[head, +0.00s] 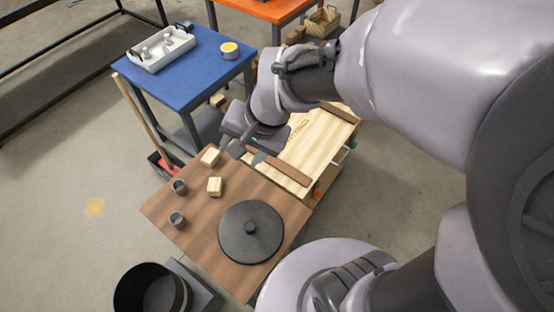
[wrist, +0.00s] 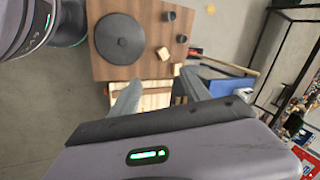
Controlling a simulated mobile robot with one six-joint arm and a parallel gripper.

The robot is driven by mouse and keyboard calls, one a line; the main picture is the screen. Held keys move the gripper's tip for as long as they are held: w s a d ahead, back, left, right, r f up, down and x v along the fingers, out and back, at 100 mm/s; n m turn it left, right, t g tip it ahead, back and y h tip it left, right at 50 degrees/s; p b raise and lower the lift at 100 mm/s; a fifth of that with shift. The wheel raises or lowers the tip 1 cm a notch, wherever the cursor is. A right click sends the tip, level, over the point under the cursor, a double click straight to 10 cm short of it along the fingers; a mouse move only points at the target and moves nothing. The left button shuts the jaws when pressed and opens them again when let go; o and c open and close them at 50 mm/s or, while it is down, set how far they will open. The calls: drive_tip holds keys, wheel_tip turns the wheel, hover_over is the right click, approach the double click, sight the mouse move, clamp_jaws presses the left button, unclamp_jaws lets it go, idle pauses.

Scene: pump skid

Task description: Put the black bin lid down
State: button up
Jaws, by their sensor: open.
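The black bin lid (head: 250,231) is a round dark disc with a small knob in its middle. It lies flat on the brown wooden table (head: 190,235), near its front right part. It also shows in the wrist view (wrist: 120,38), at the upper left. The black bin (head: 152,290) stands on the floor at the lower left of the head view, with its top open. My gripper (head: 245,156) is open and empty. It is above the far edge of the table, near the pale wooden box, apart from the lid. Its two fingers show in the wrist view (wrist: 158,98).
Two wooden blocks (head: 214,186) and two dark cups (head: 177,219) stand on the table left of the lid. A pale wooden chest (head: 318,140) adjoins the table's far side. A blue table (head: 190,75) with a white tray (head: 160,48) is beyond.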

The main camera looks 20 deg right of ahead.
drive_tip(key=s+d+r+n+t+h, duration=0.1)
drive_tip(key=s+d+r, duration=0.3)
drive_tip(key=s+r, duration=0.4)
drive_tip(key=s+n+t, duration=0.1)
drive_tip(key=s, duration=0.1)
drive_tip(key=shift+s+d+n, duration=0.15)
drive_tip(key=shift+s+n, duration=0.25)
drive_tip(key=shift+r, duration=0.1)
wheel_tip(320, 180, down, 5)
drive_tip(key=b, duration=0.5)
